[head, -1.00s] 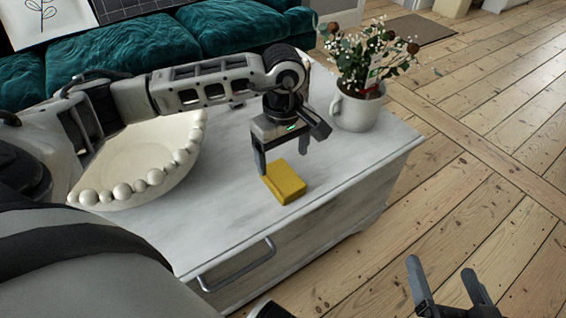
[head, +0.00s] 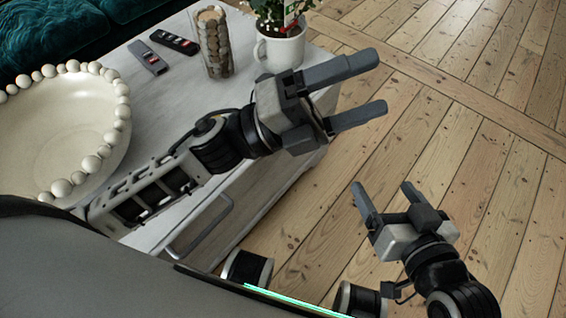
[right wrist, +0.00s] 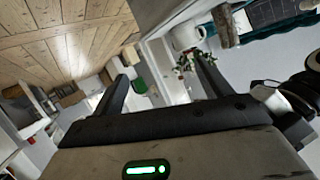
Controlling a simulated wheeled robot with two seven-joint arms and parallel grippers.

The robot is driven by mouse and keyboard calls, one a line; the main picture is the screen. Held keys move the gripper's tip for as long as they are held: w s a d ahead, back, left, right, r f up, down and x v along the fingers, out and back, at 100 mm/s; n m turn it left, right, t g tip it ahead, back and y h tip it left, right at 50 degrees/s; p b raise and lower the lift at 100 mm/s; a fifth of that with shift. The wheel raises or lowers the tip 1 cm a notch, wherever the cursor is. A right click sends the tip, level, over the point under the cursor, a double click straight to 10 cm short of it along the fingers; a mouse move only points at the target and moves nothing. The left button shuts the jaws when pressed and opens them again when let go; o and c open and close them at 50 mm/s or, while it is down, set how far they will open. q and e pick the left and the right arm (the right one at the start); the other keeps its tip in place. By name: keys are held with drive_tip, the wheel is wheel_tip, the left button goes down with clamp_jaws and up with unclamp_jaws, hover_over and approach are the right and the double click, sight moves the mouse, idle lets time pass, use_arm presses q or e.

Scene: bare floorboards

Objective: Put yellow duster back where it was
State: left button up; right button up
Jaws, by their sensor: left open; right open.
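The yellow duster does not show in either view now; my left arm covers part of the white cabinet top (head: 185,88), where it sat earlier. My left gripper (head: 377,83) is open and empty, in front of the mug and past the cabinet's right edge. Its fingers point right over the floor. My right gripper (head: 382,187) is open and empty, low over the floorboards to the right of the cabinet. Its open fingers also show in the right wrist view (right wrist: 157,82).
A beaded cream bowl (head: 60,135) stands at the left. Two remotes (head: 147,57) (head: 174,41), a filled glass jar (head: 213,45) and a white mug with a plant (head: 280,50) stand at the back. A drawer handle (head: 200,228) juts from the front. Floor at the right is clear.

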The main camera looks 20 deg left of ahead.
use_arm(q)
drive_tip(key=s+a+f+n+t+y, duration=0.1)
drive_tip(key=a+f+n+y, duration=0.3)
drive_tip(key=n, duration=1.1)
drive_tip(key=s+a+f+n+t+y, duration=0.1)
drive_tip(key=a+f+n+y, duration=0.3)
drive_tip(key=f+n+y, duration=0.6)
wheel_tip(320, 180, down, 4)
drive_tip(key=n+t, duration=0.1)
drive_tip(key=n, duration=0.4)
drive_tip(key=shift+s+y, duration=0.25)
drive_tip(key=shift+y, duration=0.15)
use_arm(e)
drive_tip(key=shift+s, duration=0.1)
use_arm(q)
drive_tip(key=shift+r, duration=0.15)
